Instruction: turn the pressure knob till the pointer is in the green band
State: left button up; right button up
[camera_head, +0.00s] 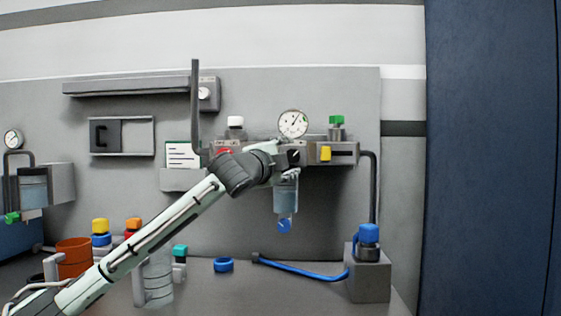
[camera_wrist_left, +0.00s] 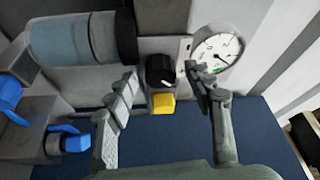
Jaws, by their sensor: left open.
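The round white pressure gauge (camera_head: 293,123) stands above the valve block in the head view. It also shows in the left wrist view (camera_wrist_left: 217,50), where a finger covers part of its rim. Its dark pointer and a small green patch show, but whether the pointer lies in the green is too small to tell. The black knob (camera_wrist_left: 160,70) with a white mark sits beside a yellow block (camera_wrist_left: 162,103). My left gripper (camera_head: 288,159) is open, its fingers on either side of the knob; contact cannot be told. My right gripper is not in view.
A clear bowl with a blue drain (camera_head: 284,226) hangs below the block. A green-topped valve (camera_head: 337,120) stands to the right. A blue-capped fitting (camera_head: 368,235) and blue hose (camera_head: 302,270) are lower right. Cups and coloured caps stand left on the bench.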

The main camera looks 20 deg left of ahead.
pick_arm(q)
jog(key=s+a+f, duration=0.1)
jog(key=s, duration=1)
jog(key=shift+s+a, duration=0.1)
